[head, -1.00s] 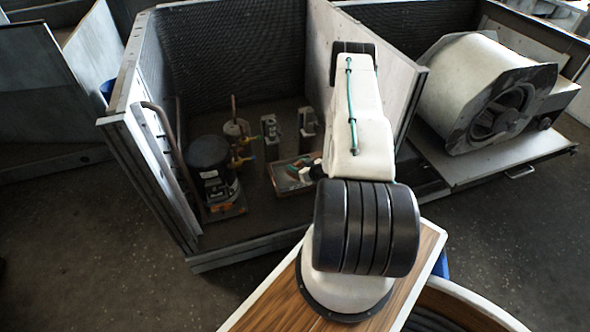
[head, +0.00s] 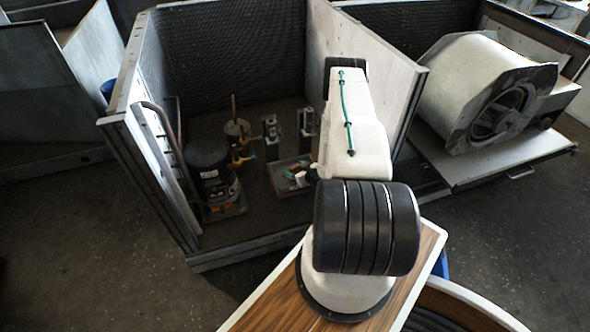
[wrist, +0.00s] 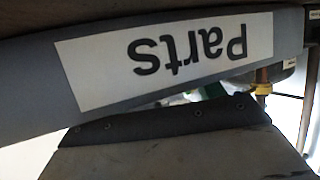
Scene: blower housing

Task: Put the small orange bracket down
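I cannot make out the small orange bracket in any view. My arm reaches into the open metal housing, and its links hide most of what is at its end in the head view. In the wrist view a pale grey piece with a dark, screwed edge fills the bottom; I cannot tell whether it is part of my gripper. Close above it is a grey wall with a white "Parts" label (wrist: 165,58), upside down. In the head view a shallow tray (head: 278,188) lies on the housing floor left of my arm, with green and white items at it.
A dark compressor (head: 210,172) stands left of the tray, with a copper-piped vessel (head: 237,130) behind it. Two small upright blocks (head: 271,133) (head: 306,125) stand behind the tray. Metal panels (head: 365,75) wall the housing. A blower drum (head: 470,90) sits at right.

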